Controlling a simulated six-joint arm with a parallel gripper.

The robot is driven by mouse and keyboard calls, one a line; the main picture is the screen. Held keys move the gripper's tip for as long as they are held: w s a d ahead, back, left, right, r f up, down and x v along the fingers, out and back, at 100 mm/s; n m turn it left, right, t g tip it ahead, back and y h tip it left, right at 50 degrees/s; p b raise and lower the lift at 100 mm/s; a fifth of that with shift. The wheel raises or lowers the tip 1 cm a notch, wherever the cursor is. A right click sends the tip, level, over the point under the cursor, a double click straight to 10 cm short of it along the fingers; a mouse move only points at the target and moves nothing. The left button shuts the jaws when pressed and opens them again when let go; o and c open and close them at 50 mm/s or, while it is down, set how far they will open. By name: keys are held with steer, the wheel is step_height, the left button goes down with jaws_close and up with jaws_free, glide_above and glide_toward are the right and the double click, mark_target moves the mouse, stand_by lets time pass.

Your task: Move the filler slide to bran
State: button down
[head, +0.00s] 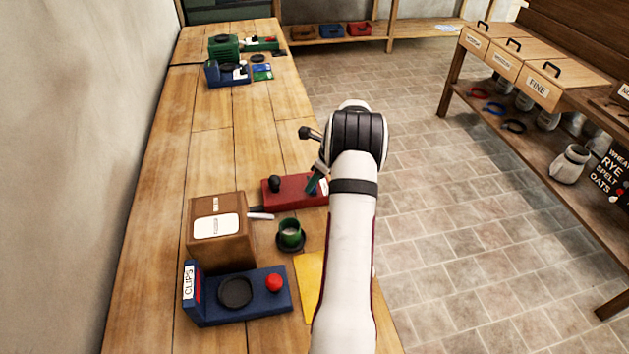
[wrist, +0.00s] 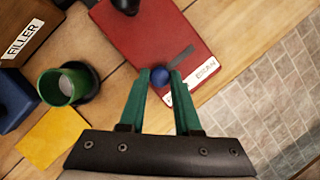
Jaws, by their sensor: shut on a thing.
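The filler is a red, flat box; it shows in the head view (head: 290,191) and fills the top middle of the wrist view (wrist: 150,38). A dark slot (wrist: 182,54) runs across its top, beside a white label reading BRAN (wrist: 206,70) near one end. The slide's round blue knob (wrist: 161,75) is at the slot's other end, away from BRAN. A second label there is partly hidden behind a finger. My gripper (wrist: 161,80) has green fingers, shut on the blue knob. In the head view my arm hides part of the red box and the knob.
A brown box labelled FILLER (wrist: 22,40), a green cup (head: 290,229) on a dark base, a yellow sheet (wrist: 50,138) and a blue CLIPS unit (head: 255,308) stand near the red box. The bench's right edge and tiled floor lie just beyond.

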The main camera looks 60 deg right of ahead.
mark_target(304, 174)
stand_by(0.9)
steer(key=w+d, duration=0.4)
steer(key=shift+w+d, duration=0.25)
steer(key=shift+d, duration=0.1)
steer(key=c, duration=0.6)
jaws_free()
steer(key=v, duration=1.5)
steer(key=shift+s+r, duration=0.1)
steer(key=shift+r, duration=0.3)
